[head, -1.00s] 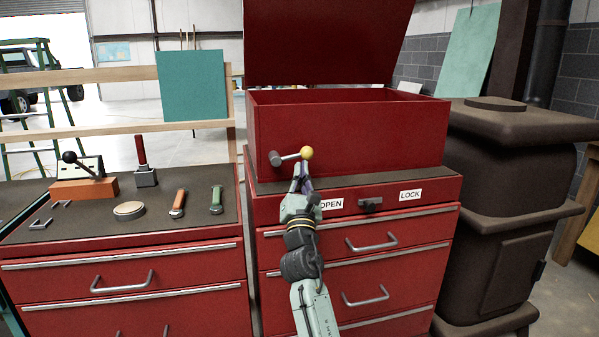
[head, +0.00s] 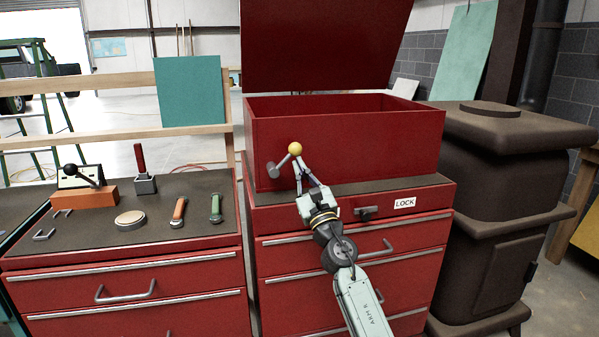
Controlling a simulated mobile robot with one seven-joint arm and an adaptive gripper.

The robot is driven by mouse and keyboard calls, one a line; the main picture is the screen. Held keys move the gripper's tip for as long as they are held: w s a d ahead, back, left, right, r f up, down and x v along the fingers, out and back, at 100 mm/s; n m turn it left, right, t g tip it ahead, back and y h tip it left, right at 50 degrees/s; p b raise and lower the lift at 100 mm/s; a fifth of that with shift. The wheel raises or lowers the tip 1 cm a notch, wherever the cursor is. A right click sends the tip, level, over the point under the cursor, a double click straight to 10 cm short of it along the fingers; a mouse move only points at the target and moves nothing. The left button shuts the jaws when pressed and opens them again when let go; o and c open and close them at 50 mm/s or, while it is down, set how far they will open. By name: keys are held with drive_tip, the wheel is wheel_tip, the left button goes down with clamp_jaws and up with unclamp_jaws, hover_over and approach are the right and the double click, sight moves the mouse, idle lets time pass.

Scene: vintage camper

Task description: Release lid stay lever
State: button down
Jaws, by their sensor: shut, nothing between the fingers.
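The lid stay lever (head: 283,161) is a short grey bar with a yellow ball knob (head: 295,149), on the front of the red box (head: 360,149) near its left end. It slants up and right from its grey pivot (head: 273,171). The red lid (head: 325,45) stands raised behind the box. My gripper (head: 300,163) is shut and empty, its fingertips just below the knob. I cannot tell whether they touch the lever.
A dark stove (head: 480,230) stands close on the right. The left bench (head: 140,235) holds several tools and a lever on an orange block (head: 85,194).

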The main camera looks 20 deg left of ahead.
drive_tip(key=shift+s+a+r+n+g+y+b, duration=0.3)
drive_tip(key=shift+r+n+g+b, duration=0.6)
drive_tip(key=shift+n, duration=1.25)
drive_tip(key=shift+s+a+r+n+g+y+b, duration=0.15)
drive_tip(key=shift+a+r+n+g+y+b, duration=0.25)
drive_tip(key=shift+n+g+b, duration=1.15)
drive_tip(key=shift+s+a+r+n+g+y+b, duration=0.3)
drive_tip(key=shift+r+n+g+b, duration=0.35)
drive_tip(key=shift+n+g, duration=1.45)
drive_tip(key=shift+r+n+t, duration=0.1)
drive_tip(key=shift+n+t, duration=0.5)
drive_tip(key=shift+t, duration=0.05)
